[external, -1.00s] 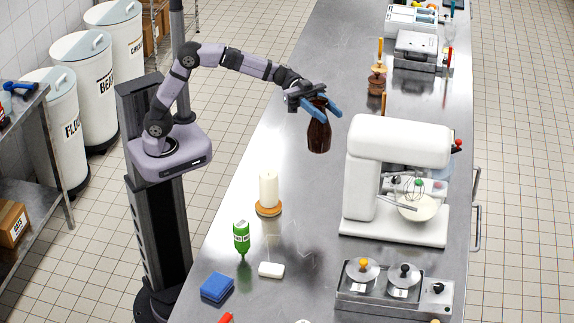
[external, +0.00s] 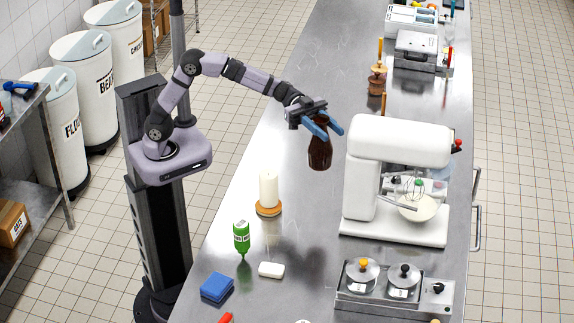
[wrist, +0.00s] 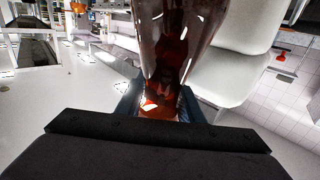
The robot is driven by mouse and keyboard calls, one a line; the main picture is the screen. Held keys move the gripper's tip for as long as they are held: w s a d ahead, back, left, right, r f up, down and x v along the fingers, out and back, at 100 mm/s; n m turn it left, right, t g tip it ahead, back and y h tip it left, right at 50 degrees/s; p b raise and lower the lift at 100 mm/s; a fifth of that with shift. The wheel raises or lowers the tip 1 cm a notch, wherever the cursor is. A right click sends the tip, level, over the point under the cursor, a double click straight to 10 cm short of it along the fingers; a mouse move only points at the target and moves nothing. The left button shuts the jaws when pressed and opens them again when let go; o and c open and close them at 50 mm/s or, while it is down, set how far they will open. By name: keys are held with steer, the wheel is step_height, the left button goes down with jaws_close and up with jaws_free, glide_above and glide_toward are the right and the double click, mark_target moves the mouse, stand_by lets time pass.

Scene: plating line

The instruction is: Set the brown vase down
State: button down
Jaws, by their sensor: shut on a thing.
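The brown vase (external: 320,152) is a dark, glossy bottle shape, upright in the external view. My gripper (external: 328,124) is shut on its upper part, with blue fingers on either side. The vase appears close above the steel counter (external: 310,225); I cannot tell whether its base touches it. In the wrist view the vase (wrist: 175,60) stands between the fingers, brown and shiny, filling the upper middle.
A white stand mixer (external: 395,145) is close to the right of the vase. A candle (external: 269,189) on an orange base, a green bottle (external: 241,236), a white block (external: 271,270) and a blue sponge (external: 216,287) lie nearer the front. The counter before the vase is clear.

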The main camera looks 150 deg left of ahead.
step_height(320, 180, down, 15)
steer(key=p, duration=0.1)
steer(key=shift+f, duration=0.2)
steer(key=shift+f+p, duration=0.5)
steer(key=shift+f, duration=1.35)
steer(key=shift+f, duration=0.15)
steer(key=c, duration=1.2)
jaws_free()
